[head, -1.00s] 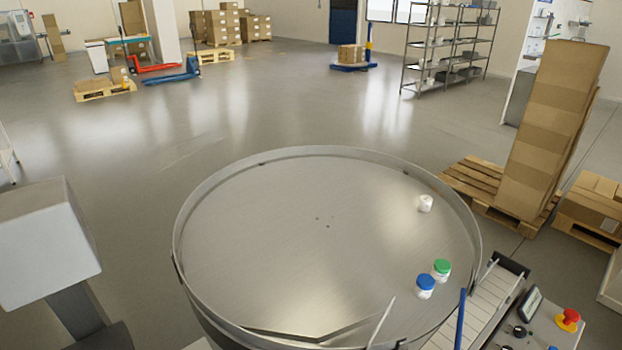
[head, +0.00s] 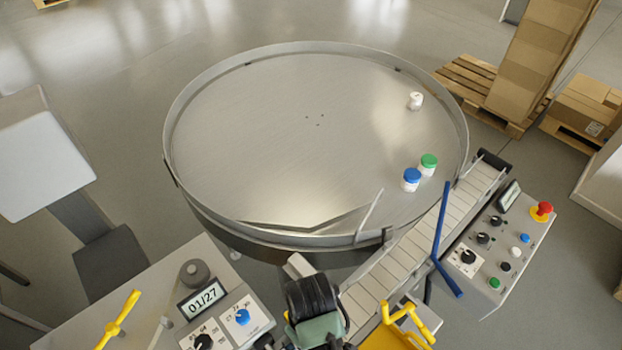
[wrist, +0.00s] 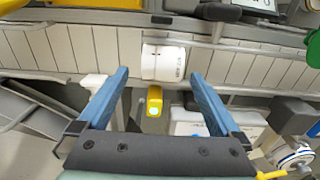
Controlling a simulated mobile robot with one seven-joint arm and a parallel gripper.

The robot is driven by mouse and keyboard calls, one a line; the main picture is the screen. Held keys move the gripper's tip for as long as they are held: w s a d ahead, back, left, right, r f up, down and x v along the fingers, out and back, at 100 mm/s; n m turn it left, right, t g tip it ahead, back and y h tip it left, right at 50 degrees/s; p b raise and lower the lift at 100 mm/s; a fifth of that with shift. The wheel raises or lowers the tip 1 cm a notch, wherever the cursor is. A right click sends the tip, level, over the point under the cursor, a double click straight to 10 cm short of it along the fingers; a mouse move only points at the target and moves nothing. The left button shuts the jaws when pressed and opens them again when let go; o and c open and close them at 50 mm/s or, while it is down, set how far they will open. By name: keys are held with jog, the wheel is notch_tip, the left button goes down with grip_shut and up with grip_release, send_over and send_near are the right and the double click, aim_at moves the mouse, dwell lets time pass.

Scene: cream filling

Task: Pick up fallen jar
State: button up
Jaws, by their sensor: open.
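In the wrist view a white, rounded object (wrist: 163,62) with small dark print lies sideways by the slatted conveyor (wrist: 105,48); it looks like a jar on its side. My gripper (wrist: 160,76) is open, its two blue fingers apart, with this object beyond and between the tips; neither finger appears to touch it. In the head view a small white jar (head: 416,101) is on the round metal table, at its right side; whether it is upright is too small to tell. My gripper's fingers are not clear in the head view.
A blue-lidded jar (head: 411,180) and a green-lidded jar (head: 428,165) stand on the round table (head: 260,130), near the conveyor (head: 410,250). A blue bar (head: 439,235) crosses the conveyor. A control panel (head: 495,245) is at right. The table's middle is clear.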

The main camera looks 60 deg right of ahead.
jog(key=shift+s+a+f+p, duration=0.1)
jog(key=shift+f+p, duration=0.1)
jog(key=shift+f, duration=0.9)
jog(key=shift+s+a+f+p, duration=0.1)
jog(key=shift+f+p, duration=0.1)
jog(key=shift+f, duration=0.85)
jog(key=c, duration=1.4)
